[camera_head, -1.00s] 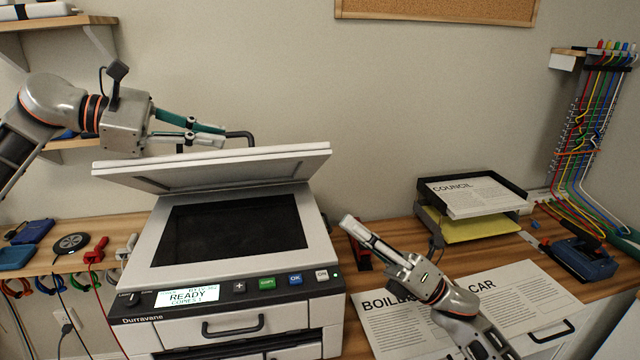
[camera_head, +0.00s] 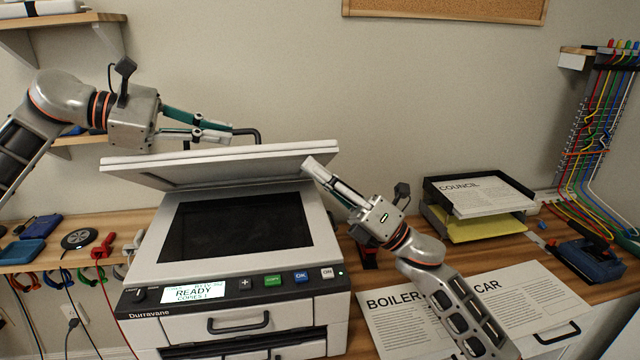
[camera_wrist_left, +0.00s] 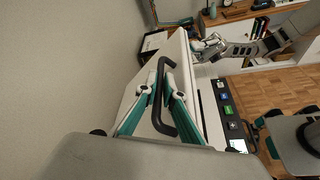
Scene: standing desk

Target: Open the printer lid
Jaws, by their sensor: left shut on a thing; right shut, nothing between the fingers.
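The printer (camera_head: 240,275) stands on the desk with its lid (camera_head: 225,163) raised at a slant, baring the dark glass (camera_head: 235,226). My left gripper (camera_head: 228,134) is at the lid's top side, shut on the black lid handle (camera_wrist_left: 158,100), which passes between its fingers in the left wrist view. My right gripper (camera_head: 310,168) is shut and empty. Its fingertips are at the lid's right front corner; I cannot tell whether they touch it.
Printed sheets (camera_head: 395,318) lie on the desk right of the printer. A paper tray (camera_head: 478,196) stands behind them. A blue tool (camera_head: 592,262) and coloured cables (camera_head: 592,130) are at the far right. Shelves (camera_head: 60,22) hang at the upper left.

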